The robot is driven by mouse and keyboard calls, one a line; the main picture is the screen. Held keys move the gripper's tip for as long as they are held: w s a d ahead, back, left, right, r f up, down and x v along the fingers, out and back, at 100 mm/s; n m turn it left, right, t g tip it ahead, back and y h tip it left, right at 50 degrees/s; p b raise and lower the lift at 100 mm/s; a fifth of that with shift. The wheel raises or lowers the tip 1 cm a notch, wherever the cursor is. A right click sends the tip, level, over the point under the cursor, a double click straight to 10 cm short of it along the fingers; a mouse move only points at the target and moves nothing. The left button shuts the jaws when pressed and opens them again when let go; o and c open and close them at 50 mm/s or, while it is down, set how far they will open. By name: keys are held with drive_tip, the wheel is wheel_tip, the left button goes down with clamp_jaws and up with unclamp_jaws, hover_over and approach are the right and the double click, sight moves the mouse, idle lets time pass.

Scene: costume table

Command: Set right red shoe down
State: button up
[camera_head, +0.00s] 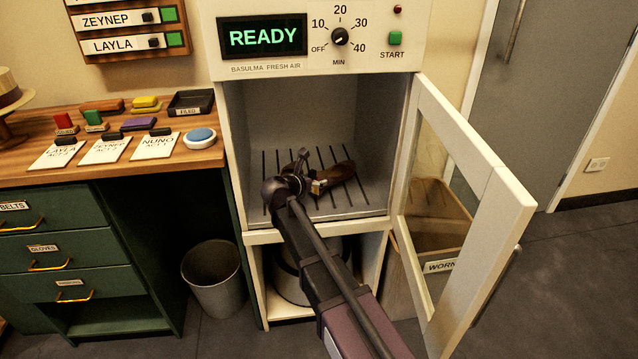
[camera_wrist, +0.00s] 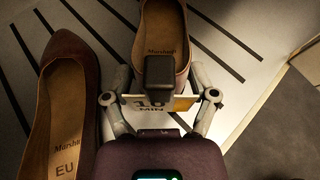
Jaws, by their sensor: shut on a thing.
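My gripper (camera_head: 312,184) is inside the open cabinet, low over its slotted floor. In the wrist view, the gripper (camera_wrist: 158,102) is shut on the heel end of a dark red shoe (camera_wrist: 163,35) with a tan insole, its toe pointing away. I cannot tell whether this shoe touches the floor. A second dark red shoe (camera_wrist: 80,50) lies close on its left, roughly parallel, marked EU inside. A tag reading 10 MIN (camera_wrist: 150,108) shows between the fingers. In the head view, my arm partly hides the pair, and one shoe (camera_head: 340,173) shows right of the gripper.
The cabinet (camera_head: 232,160) display reads READY. Its glazed door (camera_head: 480,190) stands open to the right. A WORN bin (camera_head: 432,225) is behind the door. A wooden counter (camera_head: 200,160) with cards and a blue button is left. Slotted floor (camera_head: 255,190) is bare left of my arm.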

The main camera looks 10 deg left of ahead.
drive_tip(key=o, duration=1.2)
drive_tip(key=shift+a, duration=0.1)
drive_tip(key=shift+p+v, duration=2.3)
drive_tip(key=shift+v, duration=3.65)
